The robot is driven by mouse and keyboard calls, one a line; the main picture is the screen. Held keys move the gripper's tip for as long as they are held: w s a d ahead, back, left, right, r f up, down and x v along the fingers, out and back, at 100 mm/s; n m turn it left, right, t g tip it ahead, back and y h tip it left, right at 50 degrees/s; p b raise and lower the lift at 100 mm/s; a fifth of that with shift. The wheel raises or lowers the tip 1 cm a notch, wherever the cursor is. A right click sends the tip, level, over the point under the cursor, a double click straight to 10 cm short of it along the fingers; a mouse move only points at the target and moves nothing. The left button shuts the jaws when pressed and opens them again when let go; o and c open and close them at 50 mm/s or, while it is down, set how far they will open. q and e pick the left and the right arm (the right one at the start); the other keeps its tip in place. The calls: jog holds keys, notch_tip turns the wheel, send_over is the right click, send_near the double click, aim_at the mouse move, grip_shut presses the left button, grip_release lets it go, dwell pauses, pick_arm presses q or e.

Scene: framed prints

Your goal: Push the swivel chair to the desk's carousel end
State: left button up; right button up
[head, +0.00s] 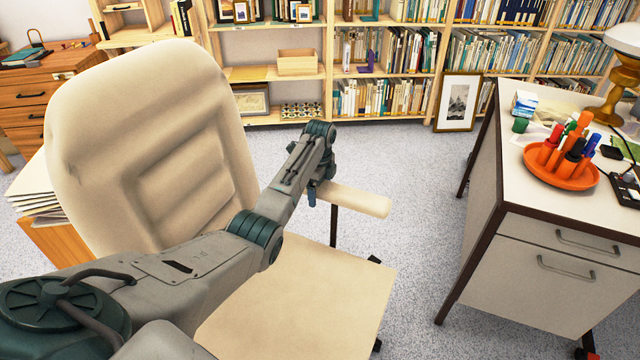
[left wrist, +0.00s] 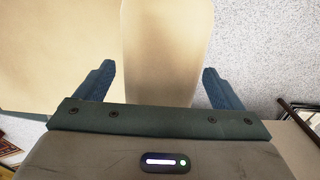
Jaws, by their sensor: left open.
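The cream swivel chair (head: 155,125) stands in front of me, its high padded back at left and its seat (head: 305,295) at lower middle. My left arm reaches across it. My left gripper (head: 314,190) is open, pointing down at the rear end of the chair's armrest (head: 358,199). In the left wrist view, the armrest (left wrist: 167,45) lies between the two spread blue fingers (left wrist: 160,85), with gaps on both sides. The desk (head: 545,235), white with dark edges, stands at right, apart from the chair. An orange pen carousel (head: 562,172) is on its top. My right gripper is not seen.
Grey carpet (head: 425,200) lies clear between chair and desk. A framed print (head: 458,102) leans on the bookshelves (head: 385,82) at the back. A wooden drawer cabinet (head: 35,95) and a stack of papers (head: 38,190) are at left. A lamp (head: 612,95) stands on the desk.

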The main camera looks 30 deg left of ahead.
pick_arm(q)
grip_shut()
dwell(0.4)
